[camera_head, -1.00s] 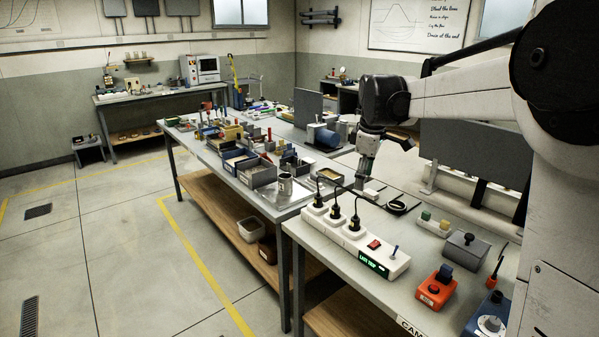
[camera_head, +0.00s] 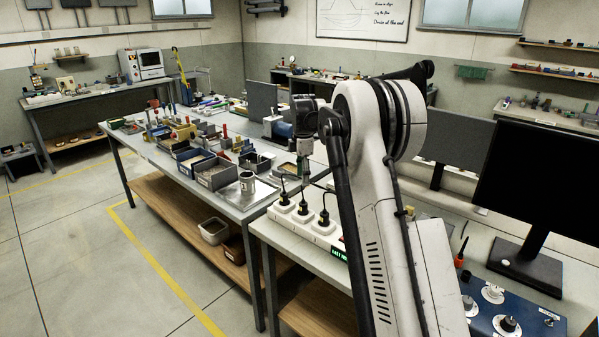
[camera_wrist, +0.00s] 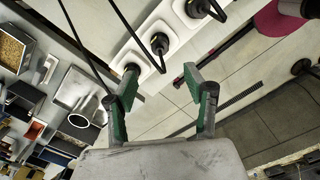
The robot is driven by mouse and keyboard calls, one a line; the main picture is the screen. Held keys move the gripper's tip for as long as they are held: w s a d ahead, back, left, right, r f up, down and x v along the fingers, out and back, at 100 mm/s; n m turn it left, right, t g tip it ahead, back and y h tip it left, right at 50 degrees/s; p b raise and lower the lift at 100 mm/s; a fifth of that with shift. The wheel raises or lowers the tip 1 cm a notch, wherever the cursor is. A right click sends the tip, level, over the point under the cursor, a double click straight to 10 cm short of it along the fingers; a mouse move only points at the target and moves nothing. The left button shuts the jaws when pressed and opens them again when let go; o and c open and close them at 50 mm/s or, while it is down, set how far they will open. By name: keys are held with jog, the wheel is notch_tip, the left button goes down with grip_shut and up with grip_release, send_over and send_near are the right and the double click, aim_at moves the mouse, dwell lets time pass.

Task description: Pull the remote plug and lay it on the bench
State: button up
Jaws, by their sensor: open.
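A white power strip (camera_head: 316,231) lies on the near bench (camera_head: 267,231) with three black plugs in it. They are the far plug (camera_head: 284,198), the middle plug (camera_head: 303,209) and the near plug (camera_head: 324,217); no label tells me which is the remote one. My gripper (camera_head: 303,176) is beyond the far end of the strip. In the wrist view, my gripper (camera_wrist: 162,75) is open and empty with green-padded fingers. The left fingertip overlaps one plug in the picture; I cannot tell if they touch.
A metal cup (camera_head: 247,182) and several parts bins (camera_head: 209,168) stand on the far bench. A black monitor (camera_head: 533,165) and a blue control box (camera_head: 510,312) are at the right. My arm hides much of the near bench.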

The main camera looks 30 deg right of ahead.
aim_at(303, 200)
notch_tip(303, 200, down, 13)
jog(key=shift+r+p, duration=0.15)
jog(key=shift+p, duration=0.4)
jog(key=shift+c, duration=0.5)
grip_shut()
